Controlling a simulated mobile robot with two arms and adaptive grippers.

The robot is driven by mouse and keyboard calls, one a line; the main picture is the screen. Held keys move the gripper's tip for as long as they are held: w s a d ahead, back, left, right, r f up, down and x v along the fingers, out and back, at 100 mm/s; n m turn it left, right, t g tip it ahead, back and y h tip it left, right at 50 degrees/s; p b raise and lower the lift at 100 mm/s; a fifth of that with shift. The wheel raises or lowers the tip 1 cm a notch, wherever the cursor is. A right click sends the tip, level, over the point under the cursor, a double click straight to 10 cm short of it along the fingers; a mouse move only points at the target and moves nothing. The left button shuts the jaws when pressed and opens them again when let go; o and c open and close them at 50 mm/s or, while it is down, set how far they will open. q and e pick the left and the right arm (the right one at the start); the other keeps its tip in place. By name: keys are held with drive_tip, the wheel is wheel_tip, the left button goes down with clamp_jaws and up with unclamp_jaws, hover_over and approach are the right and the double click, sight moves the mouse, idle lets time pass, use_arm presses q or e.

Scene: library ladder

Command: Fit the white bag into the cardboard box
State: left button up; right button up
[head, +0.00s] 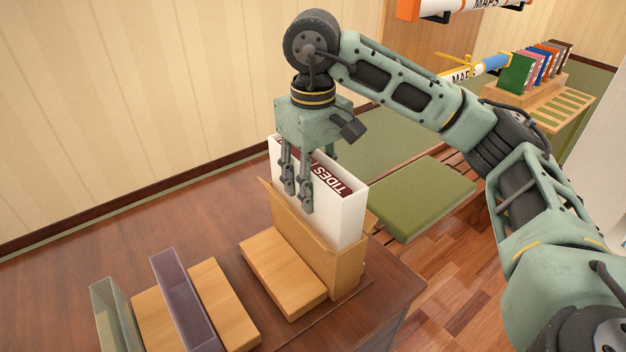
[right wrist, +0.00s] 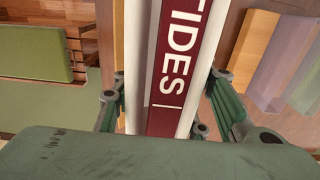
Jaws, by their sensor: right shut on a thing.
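No bag as such shows. A tall white slab-like case (head: 347,218), with a dark red band lettered "TIDES", stands upright in the head view. Its lettered face also shows between the fingers in the right wrist view (right wrist: 172,75). My right gripper (head: 298,200) is shut on the case from above. The tan cardboard-coloured box (head: 300,240) stands on the brown table, and its near wall covers the lower part of the case. The case's lower end appears to be inside this box; how deep is hidden. My left gripper is not in view.
A wooden block (head: 280,270) lies against the box's near side. More blocks (head: 224,300) and clear purple (head: 180,300) and greenish (head: 112,315) panels stand to the left. A green cushioned bench (head: 425,195) is beyond the table's right edge. The table's back left is clear.

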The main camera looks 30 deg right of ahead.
drive_tip(key=shift+f+b, duration=1.2)
drive_tip(key=shift+f, duration=0.25)
drive_tip(key=o, duration=1.3)
wheel_tip(320, 180, up, 12)
